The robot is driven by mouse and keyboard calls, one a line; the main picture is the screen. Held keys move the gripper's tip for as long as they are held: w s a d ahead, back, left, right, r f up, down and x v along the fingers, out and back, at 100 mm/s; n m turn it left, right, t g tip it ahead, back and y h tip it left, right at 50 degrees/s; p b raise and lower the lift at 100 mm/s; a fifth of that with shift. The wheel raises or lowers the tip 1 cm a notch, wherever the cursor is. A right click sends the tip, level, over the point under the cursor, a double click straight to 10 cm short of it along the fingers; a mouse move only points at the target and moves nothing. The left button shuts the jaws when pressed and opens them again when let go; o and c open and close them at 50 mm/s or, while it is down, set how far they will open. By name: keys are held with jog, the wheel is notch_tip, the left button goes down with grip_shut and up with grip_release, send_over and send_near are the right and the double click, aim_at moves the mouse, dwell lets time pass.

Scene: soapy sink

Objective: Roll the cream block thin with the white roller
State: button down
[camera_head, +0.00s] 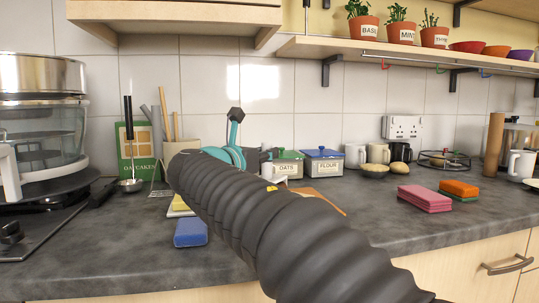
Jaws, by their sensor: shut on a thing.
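My arm crosses the middle of the view and hides much of the counter behind it. My gripper (254,160) shows only as a small dark part beyond the teal wrist, near the oats box. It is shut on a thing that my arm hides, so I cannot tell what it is. A brown board (325,201) lies on the counter behind my arm, with only its right part showing. I cannot make out the cream block or the white roller.
An oats box (288,168) and flour box (323,167) stand against the wall. A blue block (190,233) lies left of my arm. Pink (425,198) and orange-green (459,189) blocks lie right. A steamer (40,125) stands far left. The counter's front right is clear.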

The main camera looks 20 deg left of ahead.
jog(key=shift+w+a, duration=0.1)
jog(key=shift+a, duration=0.2)
jog(key=shift+s+d+f+b, duration=0.15)
jog(key=shift+d+b, duration=0.15)
jog(key=shift+d, duration=0.25)
jog(key=shift+s+d+r+b, duration=0.1)
jog(key=shift+d+b, duration=0.2)
jog(key=shift+d, duration=0.25)
jog(key=shift+s+d+f+b, duration=0.2)
jog(key=shift+d+b, duration=0.1)
jog(key=shift+d, duration=0.2)
jog(key=shift+s+d+f+b, duration=0.15)
jog(key=shift+d+b, duration=0.1)
jog(key=shift+d, duration=0.25)
jog(key=shift+s+d, duration=0.15)
jog(key=shift+d, duration=0.8)
notch_tip(320, 180, up, 8)
jog(key=p, duration=0.2)
jog(key=shift+f, duration=0.25)
